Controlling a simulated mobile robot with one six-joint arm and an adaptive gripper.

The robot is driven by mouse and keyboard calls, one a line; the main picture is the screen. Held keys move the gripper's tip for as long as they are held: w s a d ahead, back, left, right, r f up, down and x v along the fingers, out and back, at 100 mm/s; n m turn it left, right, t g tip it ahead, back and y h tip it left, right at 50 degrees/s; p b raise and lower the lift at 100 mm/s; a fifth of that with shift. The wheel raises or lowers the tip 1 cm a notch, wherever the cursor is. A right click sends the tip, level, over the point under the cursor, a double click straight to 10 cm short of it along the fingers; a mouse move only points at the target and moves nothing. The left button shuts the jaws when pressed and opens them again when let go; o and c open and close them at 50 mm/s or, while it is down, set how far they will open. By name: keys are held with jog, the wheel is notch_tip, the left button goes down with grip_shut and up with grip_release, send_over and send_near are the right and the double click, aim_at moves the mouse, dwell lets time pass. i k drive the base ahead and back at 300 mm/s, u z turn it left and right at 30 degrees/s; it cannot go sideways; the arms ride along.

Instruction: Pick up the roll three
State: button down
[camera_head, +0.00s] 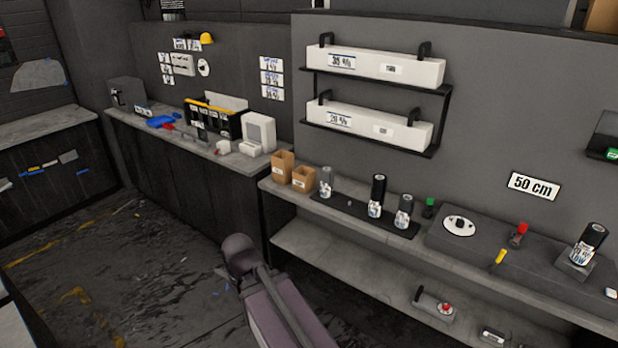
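Several film rolls stand upright on the right-hand bench. A grey roll (326,181), a taller black roll (376,195) and a dark grey roll (403,211) stand in a row on a black strip (346,206). Another black roll (589,242) stands on a small block at the far right. Each has a white label near its base, too small to read, so I cannot tell which is roll three. Part of my arm shows at the bottom centre, left of and apart from the rolls. My gripper is not in view.
Two cardboard boxes (283,166) (304,179) stand left of the rolls. A grey board (480,237) with a white disc, a red-topped item (518,235) and a yellow tool (497,258) lie to the right. Wall racks hold white boxes (375,66) above. A lower shelf (340,262) runs underneath.

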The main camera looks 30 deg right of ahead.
aim_at(595, 234)
jog(key=z, duration=0.8)
jog(key=i, duration=0.55)
jog(key=z, duration=0.05)
jog(key=k, duration=0.6)
jog(key=u, duration=0.1)
